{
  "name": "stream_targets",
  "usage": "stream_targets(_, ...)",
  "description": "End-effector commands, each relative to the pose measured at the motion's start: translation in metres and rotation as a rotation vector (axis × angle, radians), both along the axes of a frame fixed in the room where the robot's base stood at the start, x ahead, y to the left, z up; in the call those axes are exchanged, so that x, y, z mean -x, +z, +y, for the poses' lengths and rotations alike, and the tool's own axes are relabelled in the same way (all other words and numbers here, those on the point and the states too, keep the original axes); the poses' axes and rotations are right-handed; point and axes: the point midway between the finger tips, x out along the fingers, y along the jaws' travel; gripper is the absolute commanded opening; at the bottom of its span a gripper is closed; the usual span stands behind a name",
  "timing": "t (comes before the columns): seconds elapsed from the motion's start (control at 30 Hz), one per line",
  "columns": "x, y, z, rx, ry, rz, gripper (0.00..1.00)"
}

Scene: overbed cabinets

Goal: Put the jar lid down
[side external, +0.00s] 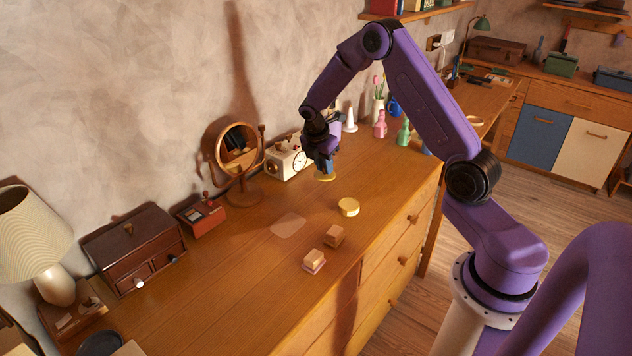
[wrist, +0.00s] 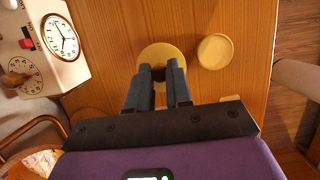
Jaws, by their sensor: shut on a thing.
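My gripper (side external: 325,170) is above the wooden dresser top, beside the white clock box. Its two dark fingers (wrist: 163,72) are shut on a yellow round jar lid (side external: 326,178), which shows beyond the fingertips in the wrist view (wrist: 160,52). The fingers hide part of the lid. In the side view the lid looks close above the wood; I cannot tell whether it touches. A yellow round jar (side external: 348,207) stands on the dresser nearer the front edge, apart from the lid. It shows right of the lid in the wrist view (wrist: 214,51).
A white clock box (side external: 287,160) and a round mirror (side external: 238,150) stand along the wall. Two small wooden blocks (side external: 333,236) (side external: 314,258) and a pale flat patch (side external: 288,225) lie in front. Bottles (side external: 380,127) stand behind my gripper. Bare wood surrounds the jar.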

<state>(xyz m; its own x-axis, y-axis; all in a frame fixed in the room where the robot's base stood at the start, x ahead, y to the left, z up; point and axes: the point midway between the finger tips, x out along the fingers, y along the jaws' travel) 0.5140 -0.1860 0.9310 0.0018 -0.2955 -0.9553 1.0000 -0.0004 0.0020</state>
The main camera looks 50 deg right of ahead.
Motion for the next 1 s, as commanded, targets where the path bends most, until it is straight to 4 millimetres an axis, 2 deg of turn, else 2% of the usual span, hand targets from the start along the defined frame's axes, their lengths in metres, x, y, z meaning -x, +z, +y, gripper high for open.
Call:
stream_targets(0.03, -0.005, -0.01, -0.002, -0.001, -0.001, 0.005, 0.0)
stream_targets(0.2, -0.023, -0.032, -0.009, 0.0, -0.001, 0.004, 0.0)
stream_targets(0.37, -0.033, -0.045, -0.012, 0.0, -0.002, 0.002, 0.0)
stream_targets(0.57, -0.04, -0.054, -0.015, -0.001, -0.001, 0.002, 0.0)
stream_targets(0.8, -0.041, -0.082, -0.014, -0.001, 0.0, 0.003, 0.0)
stream_targets(1.0, -0.041, -0.084, -0.014, 0.0, 0.0, 0.0, 0.0)
